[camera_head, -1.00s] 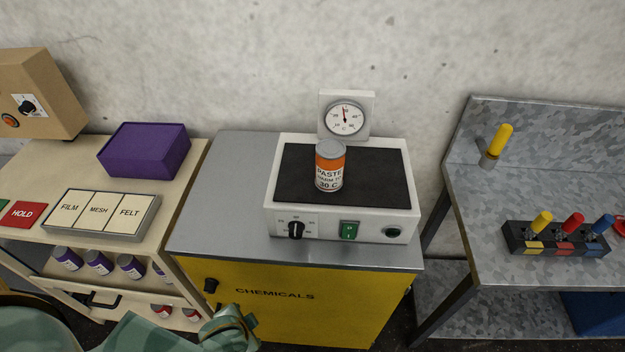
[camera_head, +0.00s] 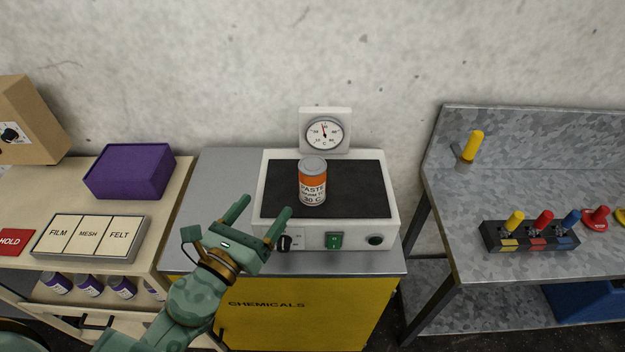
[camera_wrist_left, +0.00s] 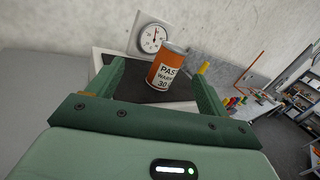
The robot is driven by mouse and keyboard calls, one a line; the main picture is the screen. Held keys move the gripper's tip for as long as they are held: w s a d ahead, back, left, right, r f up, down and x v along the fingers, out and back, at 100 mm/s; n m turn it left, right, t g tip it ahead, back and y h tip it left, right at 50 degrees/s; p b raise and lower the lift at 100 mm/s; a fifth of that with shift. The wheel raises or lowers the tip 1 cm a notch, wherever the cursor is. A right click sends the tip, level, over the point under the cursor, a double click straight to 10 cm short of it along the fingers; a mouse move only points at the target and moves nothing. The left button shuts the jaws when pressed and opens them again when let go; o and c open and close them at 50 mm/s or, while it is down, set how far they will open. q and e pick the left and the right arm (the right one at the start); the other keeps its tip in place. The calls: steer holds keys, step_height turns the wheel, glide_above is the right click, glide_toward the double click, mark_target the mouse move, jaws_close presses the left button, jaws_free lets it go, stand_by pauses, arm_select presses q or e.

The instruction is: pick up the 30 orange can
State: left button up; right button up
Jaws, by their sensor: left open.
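In the left wrist view the can (camera_wrist_left: 167,68) shows between and beyond the two open fingers, nearer the right one, and apart from both. My right gripper is not in view.
A dial gauge (camera_head: 325,133) stands behind the plate. The plate sits on a grey-topped yellow CHEMICALS cabinet (camera_head: 290,312). A purple box (camera_head: 130,171) and label panel (camera_head: 90,237) are at left. A metal bench (camera_head: 520,190) with colored handles is at right.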

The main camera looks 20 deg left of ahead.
mark_target(305, 184)
arm_select(q)
steer(key=w+d+m, duration=0.1)
steer(key=w, duration=0.2)
steer(key=w+d+f+m+h+p, duration=0.1)
steer(key=w+d, duration=0.1)
steer(key=w, duration=0.1)
steer(key=w+d+f+m+g+h, duration=0.1)
steer(key=w+d, duration=0.1)
steer(key=w, duration=0.2)
steer(key=shift+p, duration=0.35)
steer(key=x, duration=0.5)
steer(key=shift+w+d+f, duration=0.1)
steer(key=shift+w, duration=0.3)
steer(key=shift+s, duration=0.15)
steer(key=shift+c, duration=0.9)
steer(key=c, duration=1.1)
steer(key=shift+c, duration=0.7)
